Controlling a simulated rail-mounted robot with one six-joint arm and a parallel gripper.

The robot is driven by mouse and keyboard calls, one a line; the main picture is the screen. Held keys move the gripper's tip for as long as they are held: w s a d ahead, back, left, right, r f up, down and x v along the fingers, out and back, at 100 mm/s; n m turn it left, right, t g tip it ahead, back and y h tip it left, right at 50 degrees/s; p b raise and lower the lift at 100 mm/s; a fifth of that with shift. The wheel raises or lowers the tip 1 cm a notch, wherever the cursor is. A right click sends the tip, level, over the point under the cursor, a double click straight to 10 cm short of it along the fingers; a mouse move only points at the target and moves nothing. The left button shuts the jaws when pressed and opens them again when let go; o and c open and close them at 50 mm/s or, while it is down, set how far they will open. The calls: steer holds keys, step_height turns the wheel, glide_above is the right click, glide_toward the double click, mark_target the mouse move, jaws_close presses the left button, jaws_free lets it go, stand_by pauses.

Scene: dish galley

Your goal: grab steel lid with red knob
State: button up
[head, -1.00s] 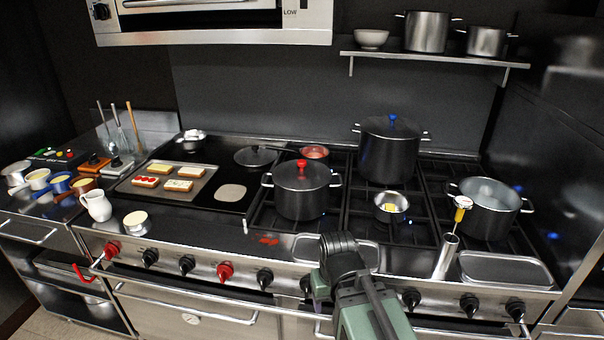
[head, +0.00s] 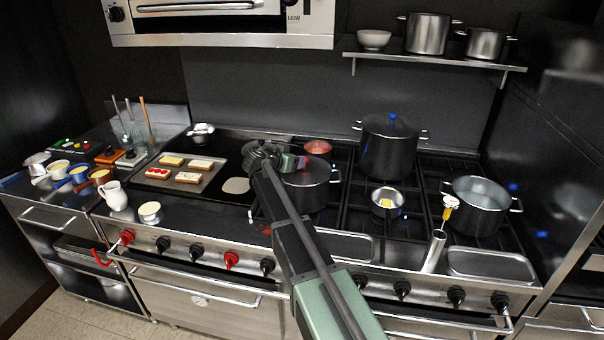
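The steel lid (head: 318,172) sits on a dark pot (head: 312,196) on the stove. Its red knob (head: 317,147) shows just beyond my gripper. My gripper (head: 303,163) is at the left side of the lid, turned toward the right, close to the knob. My wrist and the gripper cover the left part of the lid. Whether the fingers touch the knob or the lid I cannot tell. The fingers are too small and dark to show whether they are open or shut.
A tall pot with a blue-knobbed lid (head: 390,142) stands behind right. A small pan (head: 386,203) and an open pot (head: 480,207) stand to the right. A tray of toasts (head: 209,178) lies left. A copper-coloured pan (head: 320,133) is behind the lid.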

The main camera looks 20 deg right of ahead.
steer(key=shift+x, duration=0.9)
steer(key=b+x, duration=0.2)
steer(key=x, duration=0.3)
steer(key=shift+f, duration=0.2)
steer(key=shift+s+r, duration=0.1)
steer(key=shift+c, duration=0.2)
steer(key=c, duration=1.1)
step_height(320, 180, up, 18)
steer(key=p, duration=1.8)
